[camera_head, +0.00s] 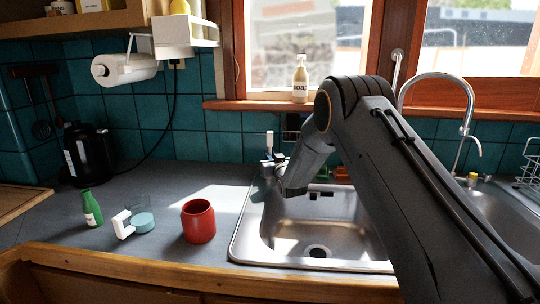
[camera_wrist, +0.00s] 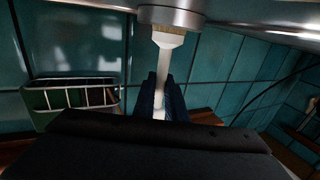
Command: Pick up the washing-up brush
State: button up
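The washing-up brush (camera_wrist: 168,58) has a pale handle and a flared, whitish head, in the upper middle of the wrist view. My gripper (camera_wrist: 164,92) has its two dark fingers closed around the handle, one on each side. The flared head meets a round metal piece (camera_wrist: 172,17) at the top edge; I cannot tell whether it touches it.
The steel sink (camera_head: 243,228) lies below my arm, with a tap (camera_head: 470,95) to the right. A red mug (camera_head: 199,222), a green bottle (camera_head: 92,208) and a black kettle (camera_head: 88,155) stand on the left counter. A soap bottle (camera_head: 300,80) stands on the windowsill.

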jog(key=shift+r, duration=0.1)
grip_shut()
notch_tip(320, 180, up, 10)
jog(key=b, duration=0.3)
